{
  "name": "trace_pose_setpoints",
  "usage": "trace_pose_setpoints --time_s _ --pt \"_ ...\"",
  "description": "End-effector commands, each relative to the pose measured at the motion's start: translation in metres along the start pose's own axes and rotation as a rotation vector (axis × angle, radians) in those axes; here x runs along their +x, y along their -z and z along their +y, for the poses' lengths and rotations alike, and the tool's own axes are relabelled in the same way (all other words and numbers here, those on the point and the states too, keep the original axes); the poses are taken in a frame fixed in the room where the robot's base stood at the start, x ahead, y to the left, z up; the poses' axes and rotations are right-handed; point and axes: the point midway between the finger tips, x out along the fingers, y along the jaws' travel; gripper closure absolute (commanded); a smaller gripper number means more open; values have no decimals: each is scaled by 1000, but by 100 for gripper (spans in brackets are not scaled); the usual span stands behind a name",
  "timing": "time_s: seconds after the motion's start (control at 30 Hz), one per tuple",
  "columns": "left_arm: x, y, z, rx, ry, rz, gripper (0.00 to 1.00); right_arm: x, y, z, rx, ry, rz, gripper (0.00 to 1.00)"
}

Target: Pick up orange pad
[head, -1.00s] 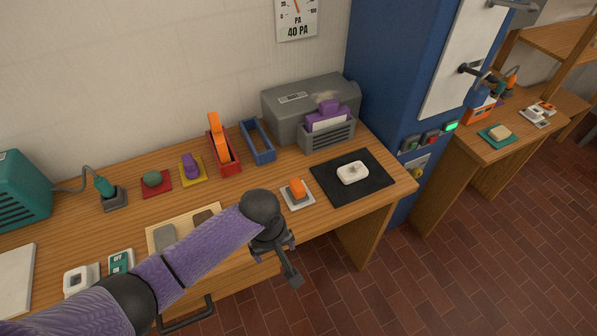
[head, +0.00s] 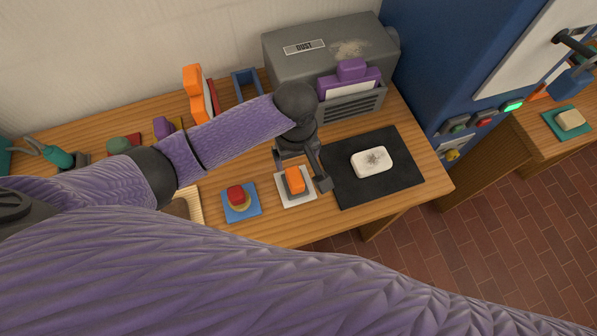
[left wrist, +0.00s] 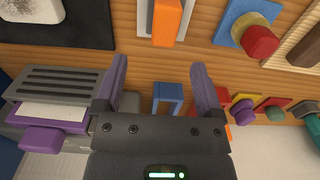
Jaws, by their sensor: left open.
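The orange pad (head: 295,179) is a small block on a pale square plate (head: 294,201) near the table's front edge, left of a black mat. In the left wrist view the orange pad (left wrist: 166,22) shows at the top, past the fingertips. My left gripper (head: 301,172) is open and empty, with its fingers apart close above the pad in the head view. Its two purple-grey fingers also show in the left wrist view (left wrist: 159,64), with nothing between them. My right gripper is not in view.
The black mat (head: 342,193) carries a white block (head: 372,160). A red knob (head: 236,194) on a blue plate (head: 229,214) stands left of the pad. Behind are a grey machine (head: 290,65) and a grey holder (head: 352,106) with a purple part. A blue cabinet (head: 425,75) stands right.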

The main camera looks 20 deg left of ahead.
Motion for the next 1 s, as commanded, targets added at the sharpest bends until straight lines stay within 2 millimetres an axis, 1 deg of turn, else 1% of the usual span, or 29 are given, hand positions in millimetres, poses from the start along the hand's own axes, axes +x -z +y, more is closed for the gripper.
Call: trace_pose_setpoints --time_s 0.03,0.1,0.17,0.3,0.4,0.5,0.67,0.7,0.87,0.9,0.97,1.0 --pt "15 0 -1 -1 3 -2 12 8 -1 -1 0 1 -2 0" --pt "27 0 -1 0 3 -2 12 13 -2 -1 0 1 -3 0" --pt "34 0 -1 0 2 -1 12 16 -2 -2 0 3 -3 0" --pt "63 -2 -4 0 4 -1 12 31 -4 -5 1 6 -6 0" --pt "81 -3 -5 0 3 0 12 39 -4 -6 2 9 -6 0" --pt "86 -3 -5 1 1 1 12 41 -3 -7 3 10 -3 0" --pt "85 -2 -4 1 0 1 12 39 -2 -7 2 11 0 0" --pt "84 -2 -4 1 0 1 14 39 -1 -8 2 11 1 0" --pt "84 -2 -4 1 0 1 48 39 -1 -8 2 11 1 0" --pt "84 -2 -4 1 0 1 56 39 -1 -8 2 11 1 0" --pt "84 -2 -5 1 0 1 69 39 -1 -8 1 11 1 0" --pt "84 -2 -5 1 0 1 77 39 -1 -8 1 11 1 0"
